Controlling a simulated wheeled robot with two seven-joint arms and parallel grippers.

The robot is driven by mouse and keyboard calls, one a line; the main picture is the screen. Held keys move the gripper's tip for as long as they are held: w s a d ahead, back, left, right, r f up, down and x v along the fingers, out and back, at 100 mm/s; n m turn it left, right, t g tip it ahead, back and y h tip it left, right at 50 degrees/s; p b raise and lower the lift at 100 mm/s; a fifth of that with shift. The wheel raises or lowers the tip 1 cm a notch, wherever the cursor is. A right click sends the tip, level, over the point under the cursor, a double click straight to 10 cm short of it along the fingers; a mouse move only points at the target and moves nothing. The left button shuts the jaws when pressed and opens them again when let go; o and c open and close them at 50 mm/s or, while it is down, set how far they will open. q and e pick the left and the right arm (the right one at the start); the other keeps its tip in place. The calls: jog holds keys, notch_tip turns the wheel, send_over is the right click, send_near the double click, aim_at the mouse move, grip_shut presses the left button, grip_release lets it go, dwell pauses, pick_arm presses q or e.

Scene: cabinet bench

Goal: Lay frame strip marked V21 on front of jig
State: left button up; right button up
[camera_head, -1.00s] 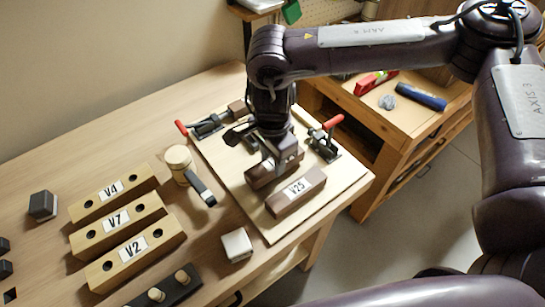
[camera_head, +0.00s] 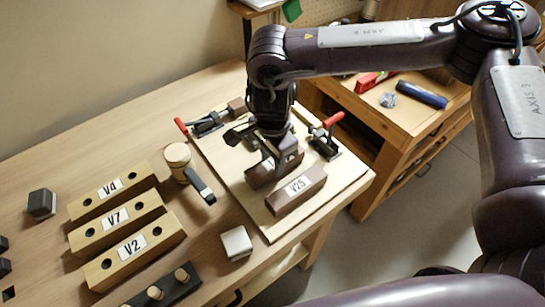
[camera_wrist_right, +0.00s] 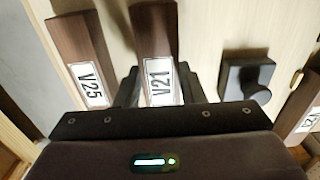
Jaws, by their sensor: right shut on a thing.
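My right gripper (camera_head: 271,160) points down over the pale jig board (camera_head: 240,205) in the head view. It is shut on the dark brown strip marked V21 (camera_head: 258,178), whose label shows between the fingers in the right wrist view (camera_wrist_right: 158,82). In the head view the fingers and wrist partly cover this strip. The strip is at or just above the board; I cannot tell whether it touches. A brown strip marked V25 (camera_head: 297,193) lies on the board just in front of it, roughly parallel and apart. My left gripper is not in view.
Red-handled clamps stand on the board at left (camera_head: 207,122) and right (camera_head: 325,140). Light wooden blocks V4 (camera_head: 85,208), V7 (camera_head: 90,240) and V2 (camera_head: 105,270) lie left on the bench. A round wooden-topped piece (camera_head: 178,155) and a white block (camera_head: 236,243) stand beside the board.

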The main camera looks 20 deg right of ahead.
jog(key=shift+f, duration=0.35)
jog(key=o, duration=1.3)
jog(key=shift+r, duration=0.15)
jog(key=shift+r+p, duration=2.5)
jog(key=shift+r, duration=0.95)
